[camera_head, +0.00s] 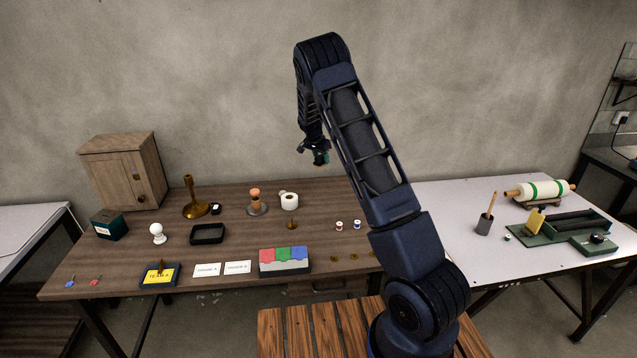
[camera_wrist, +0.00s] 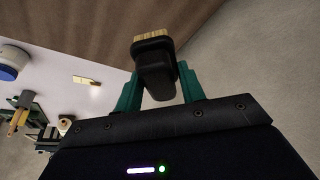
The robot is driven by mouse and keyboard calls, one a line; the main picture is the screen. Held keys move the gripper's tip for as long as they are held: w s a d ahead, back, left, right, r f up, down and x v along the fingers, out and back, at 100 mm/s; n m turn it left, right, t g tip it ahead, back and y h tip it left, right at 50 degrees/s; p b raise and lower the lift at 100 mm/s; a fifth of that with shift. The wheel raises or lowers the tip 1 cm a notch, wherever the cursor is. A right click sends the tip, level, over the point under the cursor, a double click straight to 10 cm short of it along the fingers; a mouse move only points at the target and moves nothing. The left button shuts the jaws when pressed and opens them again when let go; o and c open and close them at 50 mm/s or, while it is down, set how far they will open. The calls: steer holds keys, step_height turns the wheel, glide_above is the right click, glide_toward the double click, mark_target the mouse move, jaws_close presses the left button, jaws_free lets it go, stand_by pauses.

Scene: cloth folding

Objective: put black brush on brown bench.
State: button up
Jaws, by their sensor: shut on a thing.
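My gripper (camera_head: 319,158) is raised high above the back of the dark wooden table in the head view. In the wrist view its teal fingers (camera_wrist: 159,82) are shut on the black brush (camera_wrist: 156,84), one on each side of its dark body. The brush's tan bristles (camera_wrist: 150,34) point away from the gripper. In the head view the brush is too small to make out clearly. The brown bench (camera_head: 298,335), made of wooden slats, is at the bottom middle of the head view. My arm covers part of its right side.
The wooden table (camera_head: 120,265) holds a cabinet (camera_head: 125,170), a brass stand (camera_head: 192,200), a black tray (camera_head: 207,234) and coloured blocks (camera_head: 284,260). A white table (camera_head: 450,205) at right holds a rolling pin (camera_head: 540,191) and green trays. The visible bench slats are clear.

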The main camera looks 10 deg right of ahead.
step_height(320, 180, down, 12)
steer(key=shift+r, duration=0.15)
stand_by(0.4)
steer(key=o, duration=1)
